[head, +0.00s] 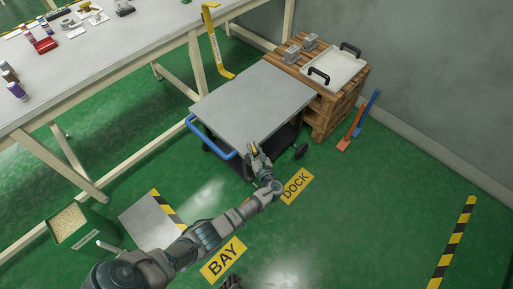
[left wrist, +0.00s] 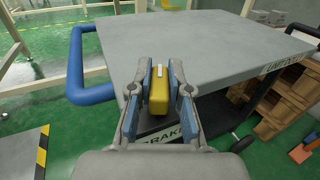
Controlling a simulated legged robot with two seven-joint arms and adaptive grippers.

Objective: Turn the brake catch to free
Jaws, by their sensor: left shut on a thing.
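The brake catch (left wrist: 160,92) is a yellow block at the near edge of a grey-topped cart (head: 252,102). In the left wrist view it stands upright between the finger pads, above a dark plate lettered "BRAKE" (left wrist: 165,136). My left gripper (head: 257,153) is shut on the catch, with one blue pad at each side. The cart's deck also shows in the left wrist view (left wrist: 215,45). A dark tip at the bottom edge of the head view, perhaps my right gripper (head: 232,283), is mostly cut off.
The cart's blue handle (head: 208,140) is left of the catch. A wooden pallet stack (head: 325,112) with a white tray (head: 337,68) stands behind right. A long workbench (head: 95,62) is at left.

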